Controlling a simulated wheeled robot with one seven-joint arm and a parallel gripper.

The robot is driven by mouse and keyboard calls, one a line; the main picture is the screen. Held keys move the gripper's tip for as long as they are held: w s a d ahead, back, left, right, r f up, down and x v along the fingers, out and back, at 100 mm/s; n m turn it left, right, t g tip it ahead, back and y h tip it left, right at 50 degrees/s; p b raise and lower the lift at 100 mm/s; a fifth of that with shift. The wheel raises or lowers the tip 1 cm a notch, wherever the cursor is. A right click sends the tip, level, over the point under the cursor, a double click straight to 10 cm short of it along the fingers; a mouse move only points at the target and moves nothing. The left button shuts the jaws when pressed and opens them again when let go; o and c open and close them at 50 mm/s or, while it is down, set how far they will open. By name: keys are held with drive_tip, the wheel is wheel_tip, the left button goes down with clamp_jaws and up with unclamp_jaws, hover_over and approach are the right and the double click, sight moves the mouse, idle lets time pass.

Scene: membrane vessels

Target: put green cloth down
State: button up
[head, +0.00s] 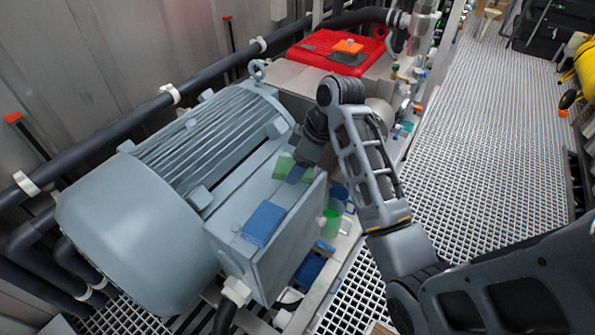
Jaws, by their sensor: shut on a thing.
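The green cloth (283,166) is a small folded piece at the top of the grey motor's box-shaped housing, near its far end. My gripper (296,173) reaches down to it from the upper right and is shut on it. The gripper covers part of the cloth. I cannot tell whether the cloth touches the housing top or is just above it.
A blue folded cloth (263,223) lies on the same housing (239,206), nearer me. Blue and green cups (330,222) stand beside the housing. Grating floor (478,150) lies at right.

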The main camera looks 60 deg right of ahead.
drive_tip(key=shift+f, duration=1.6)
drive_tip(key=shift+f, duration=0.3)
